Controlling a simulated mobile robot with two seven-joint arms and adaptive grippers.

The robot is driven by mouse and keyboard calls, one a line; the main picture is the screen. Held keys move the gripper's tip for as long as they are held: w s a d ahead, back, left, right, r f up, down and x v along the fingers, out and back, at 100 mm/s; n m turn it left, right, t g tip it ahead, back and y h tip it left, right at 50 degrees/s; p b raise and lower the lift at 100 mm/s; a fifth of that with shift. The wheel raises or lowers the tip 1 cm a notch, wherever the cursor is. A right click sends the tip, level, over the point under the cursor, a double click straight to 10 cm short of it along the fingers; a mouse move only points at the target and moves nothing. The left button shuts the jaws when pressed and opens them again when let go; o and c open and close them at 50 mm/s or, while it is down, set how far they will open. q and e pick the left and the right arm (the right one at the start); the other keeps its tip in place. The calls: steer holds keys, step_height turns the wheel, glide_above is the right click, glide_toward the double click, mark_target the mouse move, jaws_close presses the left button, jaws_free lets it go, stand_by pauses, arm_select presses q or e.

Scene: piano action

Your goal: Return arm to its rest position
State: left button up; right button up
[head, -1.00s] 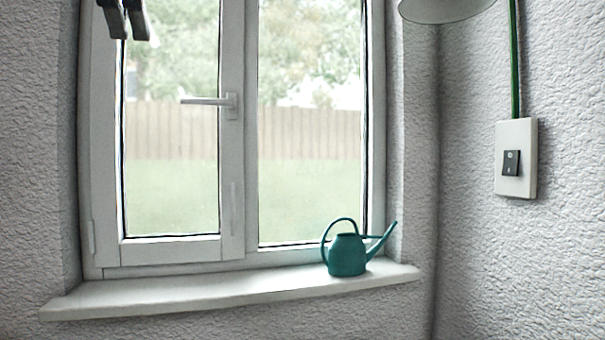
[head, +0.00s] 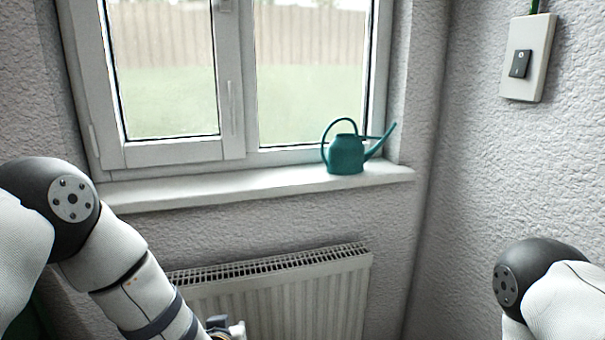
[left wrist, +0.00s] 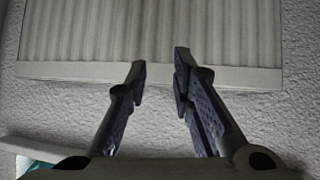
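My left arm comes in from the left in the head view and reaches down towards the bottom edge, in front of the wall below the window. Its gripper is cut off there. In the left wrist view my left gripper (left wrist: 160,72) shows two dark fingers with a gap between the tips and nothing held. The radiator lies beyond the fingertips. Part of my right arm shows at the lower right of the head view. Its gripper is out of the frame.
A white radiator (head: 290,300) hangs below the windowsill (head: 240,188). A teal watering can (head: 346,156) stands on the sill's right part. The window (head: 230,110) is closed. A light switch (head: 527,60) is on the right wall. A teal object (left wrist: 40,163) shows at the left wrist view's lower left.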

arm_select(q)
steer(key=s+a+f+m+g, duration=0.15)
steer(key=s+f, duration=0.25)
steer(key=s, duration=0.4)
steer(key=s+a+f+g+h, duration=0.1)
steer(key=s+f+g, duration=0.2)
steer(key=s+f, duration=0.3)
steer(key=s+a+f+g, duration=0.2)
steer(key=s+f, duration=0.1)
steer(key=s, duration=0.6)
steer(key=s+a+g, duration=0.1)
steer(key=s+g, duration=0.1)
steer(key=s, duration=0.7)
steer(key=s+a+g, duration=0.2)
steer(key=s+g, duration=0.1)
steer(key=s, duration=0.6)
steer(key=shift+s+a+r+g, duration=0.2)
steer(key=shift+s+a+g, duration=0.05)
steer(key=shift+g, duration=0.1)
steer(key=shift+c, duration=0.4)
